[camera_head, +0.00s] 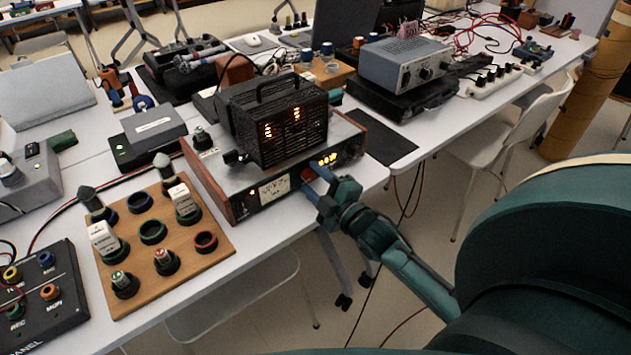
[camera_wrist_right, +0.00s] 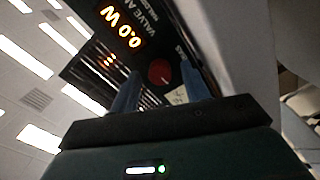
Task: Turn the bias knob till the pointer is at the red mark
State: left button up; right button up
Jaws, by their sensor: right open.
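The valve amplifier (camera_head: 222,190) stands at the table's front edge, with a black caged top. Its front panel has a pale meter (camera_head: 274,190); the pointer and any red mark are too small to read. A red knob (camera_head: 308,174) sits right of the meter, and the right wrist view shows it (camera_wrist_right: 159,72) ahead, between the finger directions. My right gripper (camera_head: 316,184) is open in front of the panel by this knob. Its blue fingers (camera_wrist_right: 160,90) show apart with nothing between them; contact with the knob cannot be told. My left gripper is out of view.
A lit display (camera_wrist_right: 120,27) reads 0.0 W on the panel. A wooden board (camera_head: 140,270) with knobs and coloured rings lies left of the amplifier. A grey instrument (camera_head: 404,64) stands behind at the right. The floor before the panel is open.

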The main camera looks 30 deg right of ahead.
jog(key=c, duration=1)
